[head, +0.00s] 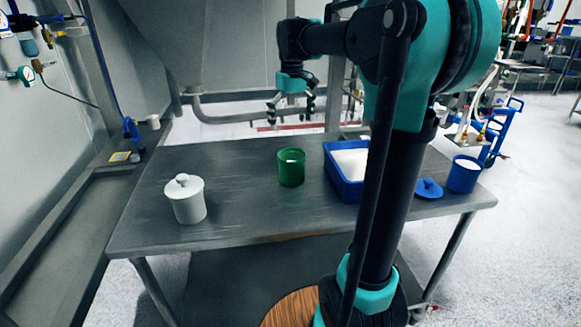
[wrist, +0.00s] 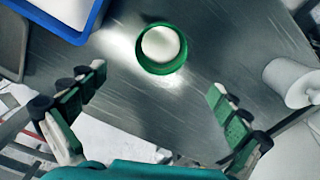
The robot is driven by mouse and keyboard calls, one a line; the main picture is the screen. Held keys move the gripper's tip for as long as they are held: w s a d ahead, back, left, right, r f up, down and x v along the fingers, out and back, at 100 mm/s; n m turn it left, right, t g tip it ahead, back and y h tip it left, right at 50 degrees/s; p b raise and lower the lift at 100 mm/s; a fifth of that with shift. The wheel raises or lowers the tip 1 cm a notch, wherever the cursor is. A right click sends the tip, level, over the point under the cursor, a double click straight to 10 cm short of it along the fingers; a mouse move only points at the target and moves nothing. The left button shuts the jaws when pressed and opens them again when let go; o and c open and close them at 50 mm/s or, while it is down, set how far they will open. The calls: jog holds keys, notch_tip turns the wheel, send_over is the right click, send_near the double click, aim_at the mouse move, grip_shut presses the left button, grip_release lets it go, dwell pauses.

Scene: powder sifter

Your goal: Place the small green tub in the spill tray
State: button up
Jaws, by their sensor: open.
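The small green tub (head: 291,168) stands upright on the metal table, left of the blue spill tray (head: 333,170). In the wrist view the tub (wrist: 161,68) shows from above with white content inside, ahead of and between my fingers. The tray (wrist: 88,22) shows at the top left of that view, with a white inside. My gripper (head: 290,108) is open and empty, in the air above the table's far side. Its two spread fingers also show in the wrist view (wrist: 155,95). My arm hides the right part of the tray in the head view.
A white lidded jar (head: 187,200) stands at the table's left. A blue tub (head: 464,175) with white content and a blue lid (head: 429,188) are at the right. The table (head: 240,160) is clear between the jar and the green tub.

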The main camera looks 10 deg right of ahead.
aim_at(292, 167)
notch_tip(292, 167, down, 16)
jog(key=shift+s+f, duration=0.15)
jog(key=shift+f, duration=0.05)
dwell(0.4)
jog(key=c, duration=1.6)
jog(key=shift+r, duration=0.15)
